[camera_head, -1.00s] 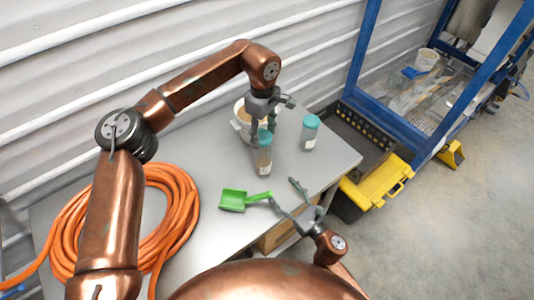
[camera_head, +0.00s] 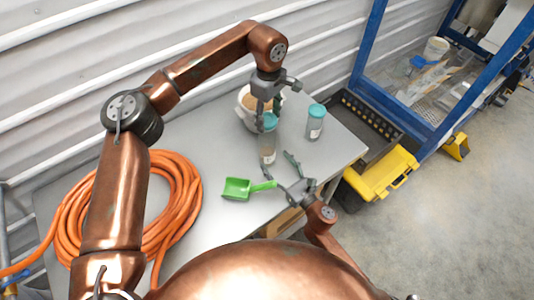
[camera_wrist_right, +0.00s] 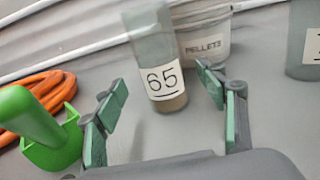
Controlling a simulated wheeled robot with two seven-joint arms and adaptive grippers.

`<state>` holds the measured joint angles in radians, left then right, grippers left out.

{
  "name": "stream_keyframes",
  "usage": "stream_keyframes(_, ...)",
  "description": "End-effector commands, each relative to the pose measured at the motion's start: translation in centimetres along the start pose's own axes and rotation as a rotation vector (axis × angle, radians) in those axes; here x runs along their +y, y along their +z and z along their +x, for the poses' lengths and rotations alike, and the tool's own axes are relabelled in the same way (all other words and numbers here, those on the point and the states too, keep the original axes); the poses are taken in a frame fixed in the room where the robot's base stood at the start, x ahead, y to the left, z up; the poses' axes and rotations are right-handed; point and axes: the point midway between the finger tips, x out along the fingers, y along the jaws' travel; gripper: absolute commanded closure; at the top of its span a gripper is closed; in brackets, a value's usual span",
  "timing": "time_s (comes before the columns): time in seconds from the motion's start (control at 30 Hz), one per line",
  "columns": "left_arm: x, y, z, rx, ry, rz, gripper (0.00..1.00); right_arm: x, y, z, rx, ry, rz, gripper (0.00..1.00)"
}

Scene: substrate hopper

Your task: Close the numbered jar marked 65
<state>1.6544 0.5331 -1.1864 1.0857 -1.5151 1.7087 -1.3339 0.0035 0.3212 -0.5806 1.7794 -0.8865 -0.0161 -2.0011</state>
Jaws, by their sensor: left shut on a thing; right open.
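The jar marked 65 (camera_head: 267,150) stands upright on the table, with a little brown material in its bottom. Its label faces the right wrist view (camera_wrist_right: 163,80). My left gripper (camera_head: 269,108) reaches down from above and is shut on the teal lid (camera_head: 267,122) at the jar's top. Whether the lid is seated or just above the rim cannot be told; the jar's top is cut off in the wrist view. My right gripper (camera_head: 281,174) is open and empty in front of the jar. In the wrist view its fingers (camera_wrist_right: 160,88) frame the jar without visible contact.
A second teal-lidded jar (camera_head: 315,124) stands to the right. A white pellets tub (camera_wrist_right: 204,38) is behind jar 65. A green scoop (camera_head: 236,188) lies close to my right gripper. An orange hose coil (camera_head: 182,205) covers the table's left. A yellow-lidded toolbox (camera_head: 382,174) is beyond the right edge.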

Motion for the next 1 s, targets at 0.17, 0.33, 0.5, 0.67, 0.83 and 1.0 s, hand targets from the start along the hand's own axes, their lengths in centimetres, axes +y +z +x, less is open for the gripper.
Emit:
stream_keyframes(0.17,-0.1,-0.1,0.0,0.0,0.0,-0.001,0.63,0.1,0.1,3.4,-0.002,0.002,-0.001,0.35)
stream_keyframes(0.33,-0.1,-0.1,0.0,0.0,0.0,-0.002,0.63,0.1,0.0,5.4,0.0,0.001,-0.001,0.35)
stream_keyframes(0.5,-0.1,-0.1,0.0,0.0,0.0,-0.002,0.63,0.1,0.0,6.3,0.0,0.002,-0.001,0.35)
stream_keyframes(0.67,-0.1,-0.1,0.0,0.0,0.0,-0.002,0.63,0.1,0.0,6.4,0.0,0.002,-0.001,0.35)
stream_keyframes(0.83,-0.1,-0.1,0.0,0.0,0.0,-0.002,0.63,0.1,0.0,6.4,0.0,0.002,-0.001,0.37)
stream_keyframes(1.0,-0.1,-0.1,0.0,0.0,0.0,-0.002,0.63,0.1,0.0,6.4,0.0,0.002,-0.001,0.49)
